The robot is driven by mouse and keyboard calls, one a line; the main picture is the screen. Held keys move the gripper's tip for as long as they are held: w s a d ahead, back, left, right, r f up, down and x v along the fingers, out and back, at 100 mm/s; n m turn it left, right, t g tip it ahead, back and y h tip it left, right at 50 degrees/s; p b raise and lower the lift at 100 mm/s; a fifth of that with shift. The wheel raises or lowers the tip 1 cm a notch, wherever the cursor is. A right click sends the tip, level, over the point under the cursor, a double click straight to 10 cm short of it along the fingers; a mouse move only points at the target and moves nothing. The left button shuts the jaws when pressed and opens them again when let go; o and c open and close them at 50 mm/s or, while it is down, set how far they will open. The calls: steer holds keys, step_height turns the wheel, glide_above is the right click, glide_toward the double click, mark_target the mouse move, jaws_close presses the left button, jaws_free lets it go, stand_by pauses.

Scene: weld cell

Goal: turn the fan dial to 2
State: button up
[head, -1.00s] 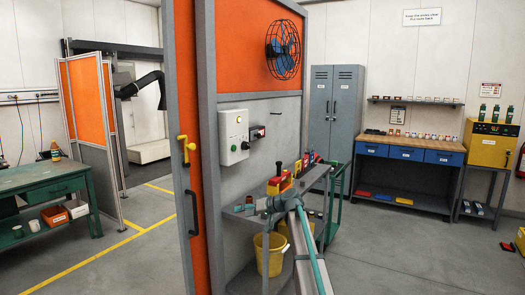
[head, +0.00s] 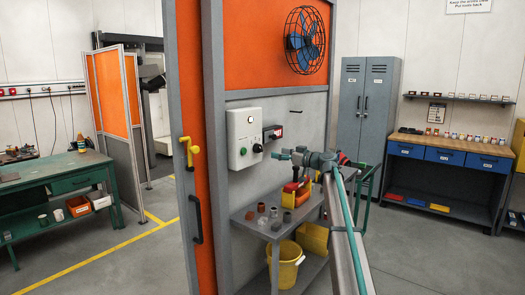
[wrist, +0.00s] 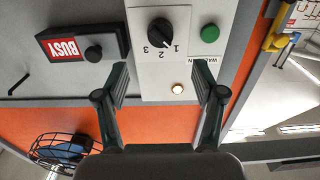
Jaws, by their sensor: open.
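The fan dial (wrist: 161,32) is a round black knob on a pale control box, with 1, 2 and 3 printed around it. In the head view the dial (head: 257,148) sits low on the white control box (head: 238,128) on the orange and grey wall. My gripper (wrist: 160,75) is open and empty, its two dark green fingers apart. In the wrist view the dial lies beyond the gap between the fingertips, not touched. In the head view my gripper (head: 279,155) is just right of the dial.
A green button (wrist: 210,34) and a lit lamp (wrist: 177,89) share the box. A BUSY sign (wrist: 62,46) with a black knob is beside it. The caged fan (head: 305,40) hangs above. A grey shelf (head: 243,217) with small items stands below the box.

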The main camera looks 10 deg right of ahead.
mark_target(261, 149)
steer(key=p+x, duration=0.3)
steer(key=x, duration=0.7)
steer(key=shift+w+a, duration=0.1)
steer(key=shift+w, duration=0.05)
steer(key=c, duration=1.1)
